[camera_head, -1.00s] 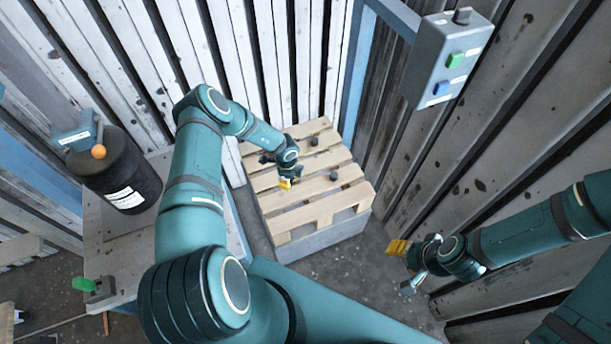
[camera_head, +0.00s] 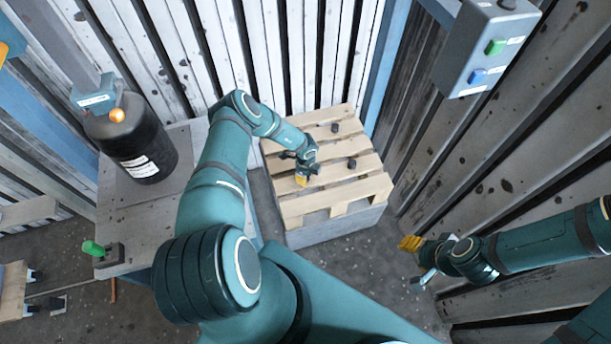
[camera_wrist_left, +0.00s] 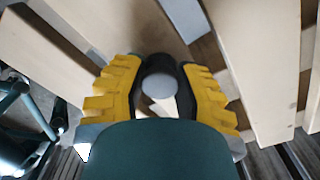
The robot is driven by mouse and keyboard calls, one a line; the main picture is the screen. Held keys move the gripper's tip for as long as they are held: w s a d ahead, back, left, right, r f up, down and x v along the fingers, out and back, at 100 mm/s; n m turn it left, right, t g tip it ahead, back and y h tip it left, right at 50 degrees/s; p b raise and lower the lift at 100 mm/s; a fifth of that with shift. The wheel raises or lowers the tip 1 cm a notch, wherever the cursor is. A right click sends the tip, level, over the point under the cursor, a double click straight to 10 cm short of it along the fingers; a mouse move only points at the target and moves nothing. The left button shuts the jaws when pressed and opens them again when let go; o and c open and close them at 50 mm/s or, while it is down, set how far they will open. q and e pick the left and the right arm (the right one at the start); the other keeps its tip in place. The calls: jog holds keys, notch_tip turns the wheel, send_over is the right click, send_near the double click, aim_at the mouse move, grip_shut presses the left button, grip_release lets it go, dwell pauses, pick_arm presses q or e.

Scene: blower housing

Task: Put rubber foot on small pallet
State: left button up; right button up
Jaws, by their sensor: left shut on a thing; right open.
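My left gripper (camera_head: 302,181) is over the near left part of the small wooden pallet (camera_head: 330,192). In the left wrist view its yellow fingers (camera_wrist_left: 160,95) are shut on a dark round rubber foot with a pale grey centre (camera_wrist_left: 158,86). Pallet slats (camera_wrist_left: 262,60) show beneath it. I cannot tell whether the held foot touches the slats. Two other dark rubber feet stand on the pallet, one at the back (camera_head: 335,127) and one right of my left gripper (camera_head: 352,162). My right gripper (camera_head: 415,258) is open and empty, right of the pallet.
The pallet rests on a grey block (camera_head: 340,226). A grey table (camera_head: 145,212) at the left carries a black cylinder (camera_head: 135,145) and a green-handled clamp (camera_head: 93,248). A control box (camera_head: 487,45) with green and blue buttons hangs by the right wall.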

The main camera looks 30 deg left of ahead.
pick_arm(q)
jog(key=o, duration=0.9)
jog(key=shift+f, duration=0.1)
jog(key=d+r+m+t+p, duration=0.1)
jog(key=d+r+m+p, duration=0.15)
jog(key=r+m, duration=0.6)
jog(key=d+r+m+t+p, duration=0.1)
jog(key=d+r+m, duration=0.2)
jog(key=r+m, duration=0.5)
jog(key=s+d+r+n+h, duration=0.1)
jog(key=s+d+r+n, duration=0.3)
jog(key=n, duration=0.7)
jog(key=s+d+r+n+h, duration=0.1)
jog(key=s+d+r+n, duration=0.4)
jog(key=n, duration=0.7)
jog(key=s+d+r+n+h, duration=0.1)
jog(key=s+d+r+n, duration=0.3)
jog(key=s+d+n, duration=0.3)
jog(key=shift+s+d+r+n+h, duration=0.15)
jog(key=shift+s+n, duration=0.1)
jog(key=shift+n, duration=0.6)
jog(key=shift+s+d+r+n+h, duration=0.1)
jog(key=shift+s+n, duration=0.2)
jog(key=shift+n, duration=0.55)
jog(key=shift+s+d+r+n+h, duration=0.15)
jog(key=shift+s+n, duration=0.1)
jog(key=shift+n, duration=0.6)
jog(key=shift+a, duration=0.1)
